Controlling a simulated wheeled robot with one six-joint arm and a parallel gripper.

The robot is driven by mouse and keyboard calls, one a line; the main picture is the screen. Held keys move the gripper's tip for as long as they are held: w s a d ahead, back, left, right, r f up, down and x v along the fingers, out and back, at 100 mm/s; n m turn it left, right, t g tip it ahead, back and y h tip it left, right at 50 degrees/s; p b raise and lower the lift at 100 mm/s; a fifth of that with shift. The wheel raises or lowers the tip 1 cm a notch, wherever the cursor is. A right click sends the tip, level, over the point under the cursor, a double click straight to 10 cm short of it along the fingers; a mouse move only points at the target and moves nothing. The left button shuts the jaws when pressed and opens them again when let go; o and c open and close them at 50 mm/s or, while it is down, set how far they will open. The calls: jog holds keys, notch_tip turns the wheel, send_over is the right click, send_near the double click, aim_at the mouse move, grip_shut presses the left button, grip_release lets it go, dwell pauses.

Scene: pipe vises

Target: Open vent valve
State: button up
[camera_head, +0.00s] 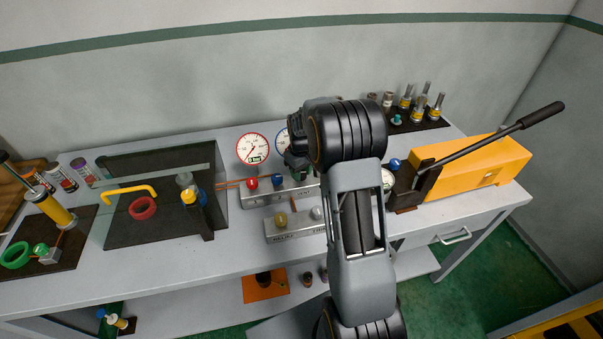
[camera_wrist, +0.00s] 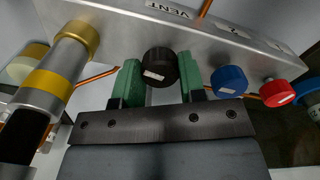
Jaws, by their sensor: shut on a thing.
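The vent valve is a black round knob (camera_wrist: 160,64) on the silver valve block (camera_wrist: 215,32), beside the VENT label in the wrist view. The green fingers of my gripper (camera_wrist: 161,80) stand on both sides of the knob and are shut on it. A blue knob (camera_wrist: 229,79) and a red knob (camera_wrist: 277,92) sit on the same block, to the right in the wrist view. In the head view the block (camera_head: 262,199) shows with its red knob (camera_head: 252,183) and blue knob (camera_head: 278,180). My arm hides the black knob and the fingertips there.
A silver cylinder with a yellow band (camera_wrist: 45,82) stands close left of my gripper in the wrist view. In the head view, a second block (camera_head: 291,227) lies in front, a white gauge (camera_head: 252,149) behind, and a yellow pump (camera_head: 480,167) with a long lever at right.

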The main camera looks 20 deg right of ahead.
jog(key=shift+n, duration=0.6)
jog(key=o, duration=0.9)
notch_tip(320, 180, up, 14)
jog(key=shift+f+b, duration=0.1)
jog(key=shift+b, duration=0.5)
